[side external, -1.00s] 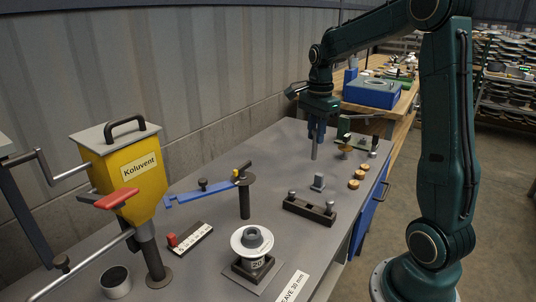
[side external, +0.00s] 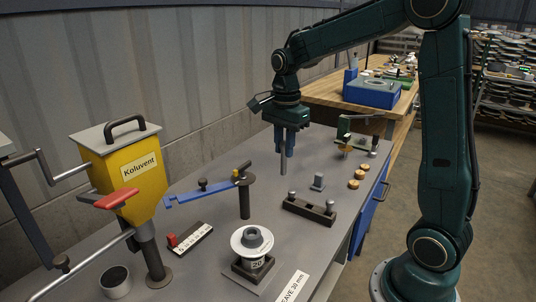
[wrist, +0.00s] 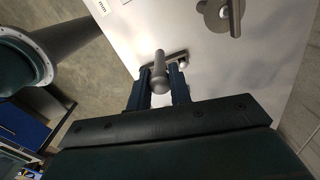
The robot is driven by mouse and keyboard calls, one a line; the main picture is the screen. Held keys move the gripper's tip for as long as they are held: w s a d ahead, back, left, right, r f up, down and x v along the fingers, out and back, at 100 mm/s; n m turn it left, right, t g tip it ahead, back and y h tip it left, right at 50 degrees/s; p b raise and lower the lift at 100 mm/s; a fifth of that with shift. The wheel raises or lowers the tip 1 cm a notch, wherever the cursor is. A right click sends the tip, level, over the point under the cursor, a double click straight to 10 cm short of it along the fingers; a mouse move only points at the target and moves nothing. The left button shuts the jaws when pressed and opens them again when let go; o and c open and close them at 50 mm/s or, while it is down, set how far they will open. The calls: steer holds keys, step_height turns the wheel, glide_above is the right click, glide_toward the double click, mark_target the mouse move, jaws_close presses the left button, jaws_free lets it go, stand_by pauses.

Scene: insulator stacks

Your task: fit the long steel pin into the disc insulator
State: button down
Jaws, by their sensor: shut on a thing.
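My gripper (side external: 285,143) is shut on the long steel pin (side external: 283,166), which hangs upright below the fingers, above the grey bench. In the wrist view the grey pin (wrist: 159,72) sits between the two blue fingers (wrist: 159,88).
A dark pin rack (side external: 309,211) and a small grey block (side external: 318,182) stand near the pin. A blue lever on a post (side external: 244,197) stands between pin and insulator. A yellow Koluvent hopper (side external: 135,175) stands left.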

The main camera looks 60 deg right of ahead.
steer(key=s+a+n, duration=0.1)
steer(key=a+n, duration=0.2)
steer(key=a, duration=1.2)
steer(key=shift+a+n, duration=0.3)
steer(key=shift+a, duration=0.1)
steer(key=shift+f, duration=0.25)
steer(key=shift+f, duration=2.75)
steer(key=shift+f, duration=1.85)
steer(key=c, duration=1.2)
jaws_free()
